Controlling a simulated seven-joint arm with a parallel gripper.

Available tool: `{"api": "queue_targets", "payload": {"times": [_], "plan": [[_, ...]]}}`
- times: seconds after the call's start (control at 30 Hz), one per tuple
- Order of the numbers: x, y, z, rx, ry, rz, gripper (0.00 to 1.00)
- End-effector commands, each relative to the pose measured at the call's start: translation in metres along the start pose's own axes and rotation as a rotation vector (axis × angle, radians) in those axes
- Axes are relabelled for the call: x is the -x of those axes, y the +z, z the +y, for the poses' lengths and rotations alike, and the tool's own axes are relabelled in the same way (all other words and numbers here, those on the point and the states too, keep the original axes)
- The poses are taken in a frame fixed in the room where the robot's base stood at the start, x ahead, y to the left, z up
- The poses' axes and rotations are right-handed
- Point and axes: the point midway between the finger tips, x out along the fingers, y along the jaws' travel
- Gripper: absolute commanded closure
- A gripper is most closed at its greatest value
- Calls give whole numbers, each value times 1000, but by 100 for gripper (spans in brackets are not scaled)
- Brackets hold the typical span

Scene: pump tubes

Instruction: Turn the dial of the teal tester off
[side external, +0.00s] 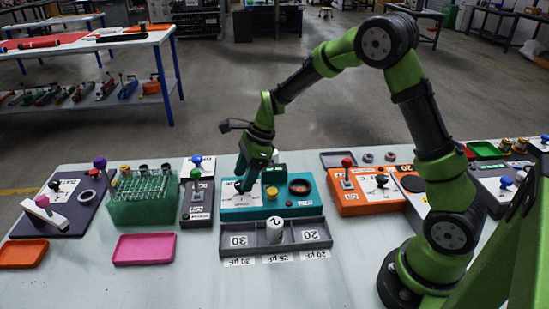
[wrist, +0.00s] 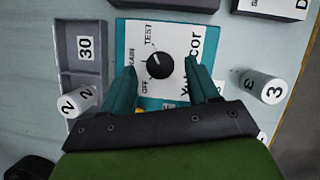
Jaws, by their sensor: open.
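The white mark on the dial seems to point left, toward the middle label rather than OFF. My gripper (wrist: 160,70) is open, with one teal finger on each side of the dial. I cannot tell whether the fingers touch it. In the side view my gripper (side external: 242,184) is low over the tester's left part.
A grey tray (side external: 240,252) in front of the tester holds a white cylinder marked 2 (side external: 275,231). A cylinder marked 3 (wrist: 262,86) stands at the tester's other side. A grey lever box (side external: 197,205) and green tube rack (side external: 142,212) are left; an orange box (side external: 350,205) is right.

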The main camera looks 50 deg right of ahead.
Motion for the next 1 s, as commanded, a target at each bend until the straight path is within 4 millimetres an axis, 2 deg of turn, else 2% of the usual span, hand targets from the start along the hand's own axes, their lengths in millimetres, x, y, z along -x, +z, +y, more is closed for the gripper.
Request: {"api": "queue_targets", "payload": {"times": [0.17,0.47,0.8,0.83,1.0], "plan": [[-13,0,0,0,0,0,40],[-15,0,0,0,-1,0,40],[-14,0,0,0,-1,0,92],[-14,0,0,0,-1,0,95],[-14,0,0,9,3,0,95]]}}
